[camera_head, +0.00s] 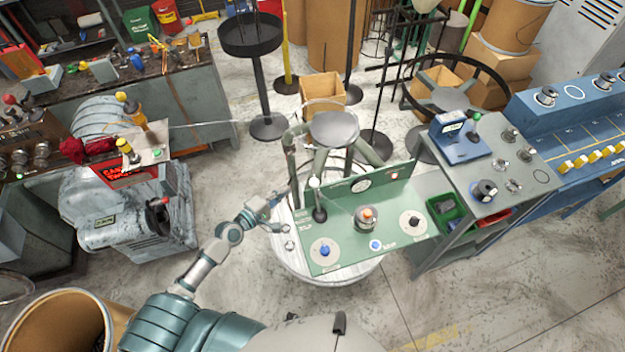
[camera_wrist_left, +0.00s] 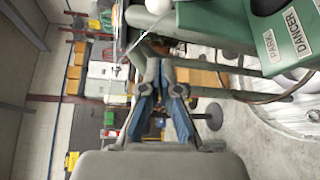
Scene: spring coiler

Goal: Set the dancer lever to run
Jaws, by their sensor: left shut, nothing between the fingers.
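The green control panel (camera_head: 345,240) stands on a round white base in the middle of the head view. The dancer lever (camera_head: 316,190) rises from a black boot at the panel's left edge and has a pale tip. In the left wrist view the green panel (camera_wrist_left: 258,45) carries the labels PARK and DANCER (camera_wrist_left: 293,33) at the top right. My left gripper (camera_head: 283,199) is just left of the lever, apart from it as far as I can tell. Its fingers also show in the left wrist view (camera_wrist_left: 160,72), shut and empty. My right gripper is out of view.
The panel also bears a blue knob (camera_head: 324,250), an orange-topped button (camera_head: 367,213) and a black knob (camera_head: 412,222). A grey stool-like disc (camera_head: 334,128) stands behind it. A grey console (camera_head: 487,165) is to the right, a grey machine (camera_head: 130,215) to the left.

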